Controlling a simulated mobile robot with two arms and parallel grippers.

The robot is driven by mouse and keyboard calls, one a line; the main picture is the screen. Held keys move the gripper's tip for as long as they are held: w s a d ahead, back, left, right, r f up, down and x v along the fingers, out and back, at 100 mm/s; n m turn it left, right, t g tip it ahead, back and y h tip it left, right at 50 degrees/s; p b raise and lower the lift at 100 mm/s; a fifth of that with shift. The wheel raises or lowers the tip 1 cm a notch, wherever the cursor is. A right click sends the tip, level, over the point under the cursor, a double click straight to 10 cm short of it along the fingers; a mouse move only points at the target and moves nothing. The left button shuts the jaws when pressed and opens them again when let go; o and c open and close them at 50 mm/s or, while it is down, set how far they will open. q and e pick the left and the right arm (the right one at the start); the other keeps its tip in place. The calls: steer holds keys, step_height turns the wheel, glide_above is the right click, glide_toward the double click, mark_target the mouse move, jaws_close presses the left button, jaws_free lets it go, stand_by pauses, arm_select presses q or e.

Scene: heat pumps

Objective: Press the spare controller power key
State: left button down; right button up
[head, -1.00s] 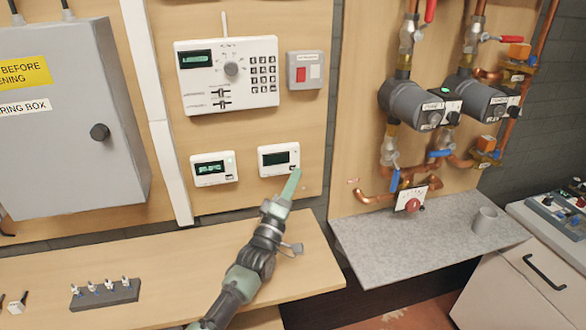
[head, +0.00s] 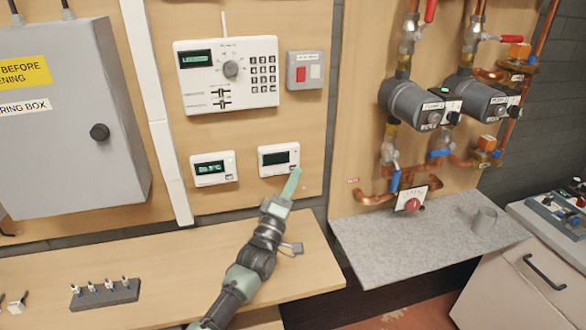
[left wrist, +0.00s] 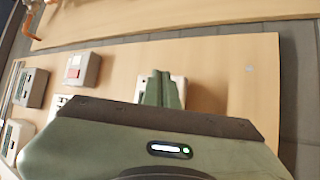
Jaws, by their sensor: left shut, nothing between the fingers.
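Two small white controllers are mounted side by side on the wooden panel. The left controller (head: 213,169) has lit green text on its display. The right controller (head: 278,155) has a dark display; I cannot read a label that tells which one is the spare. My left gripper (head: 294,176) is shut and empty, its fingertips at the lower right corner of the right controller, over its key area. I cannot tell whether they touch it. In the left wrist view the closed fingers (left wrist: 160,90) hide most of that controller (left wrist: 179,88). My right gripper is out of view.
A larger keypad controller (head: 227,75) and a grey switch box (head: 306,70) are above. A wooden shelf (head: 190,275) lies below, with a dark block of small parts (head: 105,294).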

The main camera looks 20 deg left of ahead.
arm_select(q)
steer(key=shift+w+a+b, duration=0.25)
steer(key=shift+w+b, duration=0.05)
steer(key=shift+w, duration=0.05)
steer(key=shift+w+a+b, duration=0.2)
steer(key=shift+w+b, duration=0.05)
steer(key=shift+b, duration=0.1)
stand_by(0.5)
steer(key=shift+s+d, duration=0.1)
steer(key=shift+s+d+p, duration=0.3)
steer(key=shift+s+p, duration=0.2)
steer(key=shift+s, duration=0.05)
stand_by(0.3)
